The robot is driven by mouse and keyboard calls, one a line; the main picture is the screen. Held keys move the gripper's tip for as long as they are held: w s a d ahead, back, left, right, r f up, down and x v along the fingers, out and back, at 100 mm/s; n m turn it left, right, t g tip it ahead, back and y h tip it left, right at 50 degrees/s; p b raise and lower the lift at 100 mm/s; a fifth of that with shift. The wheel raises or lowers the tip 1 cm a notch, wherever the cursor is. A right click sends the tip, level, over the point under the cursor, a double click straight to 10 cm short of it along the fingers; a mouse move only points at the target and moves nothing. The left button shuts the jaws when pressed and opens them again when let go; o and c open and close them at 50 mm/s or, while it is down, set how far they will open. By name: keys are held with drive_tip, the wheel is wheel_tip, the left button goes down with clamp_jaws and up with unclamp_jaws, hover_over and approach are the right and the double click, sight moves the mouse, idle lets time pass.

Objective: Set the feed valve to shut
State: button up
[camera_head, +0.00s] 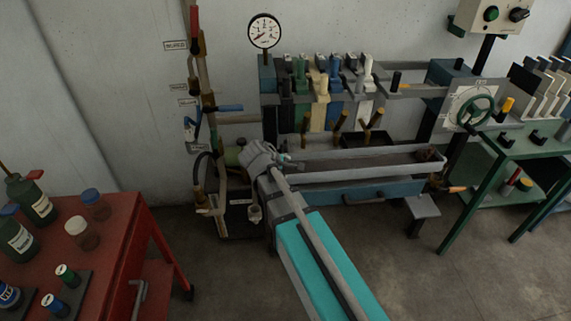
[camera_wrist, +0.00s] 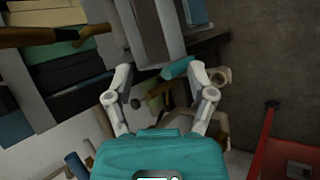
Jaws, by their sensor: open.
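A pipe stand (camera_head: 207,120) with small labels rises against the wall in the head view. It carries a red lever (camera_head: 194,20) at the top, pointing up, and a blue lever (camera_head: 229,108) lower down, pointing right. The labels are too small to read, so I cannot tell which is the feed valve. My gripper (camera_head: 264,158) is in front of the stand's lower right side. In the wrist view my gripper (camera_wrist: 162,96) is open, with both fingers apart. A short teal cylinder (camera_wrist: 178,68) shows just beyond the fingertips, not gripped. Objects behind the gripper are partly hidden.
A long grey trough (camera_head: 360,165) and a rack of coloured blocks (camera_head: 325,85) stand right of the gripper. A red trolley (camera_head: 110,225) with bottles is at left. A pressure gauge (camera_head: 264,30) is above. A green table (camera_head: 520,140) is at right.

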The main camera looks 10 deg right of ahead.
drive_tip(key=shift+s, duration=0.1)
drive_tip(key=shift+s+d, duration=0.15)
drive_tip(key=shift+d, duration=0.05)
drive_tip(key=c, duration=0.4)
drive_tip(key=s+d+f+m, duration=0.1)
drive_tip(key=s+d+m+g+y, duration=0.1)
drive_tip(key=s+m, duration=0.1)
drive_tip(key=s+d+f+m+g, duration=0.1)
drive_tip(key=s, duration=0.1)
drive_tip(key=shift+s+d+f+y, duration=0.15)
drive_tip(key=shift+f+y, duration=0.15)
drive_tip(key=shift+f, duration=0.05)
clamp_jaws()
drive_tip(key=s+d+f+m+g+y, duration=0.1)
drive_tip(key=s+m+g+y, duration=0.3)
drive_tip(key=s+m, duration=0.4)
drive_tip(key=shift+s+d+f+y, duration=0.4)
drive_tip(key=shift+s+f, duration=0.3)
drive_tip(key=shift+s, duration=0.65)
drive_tip(key=shift+s, duration=0.1)
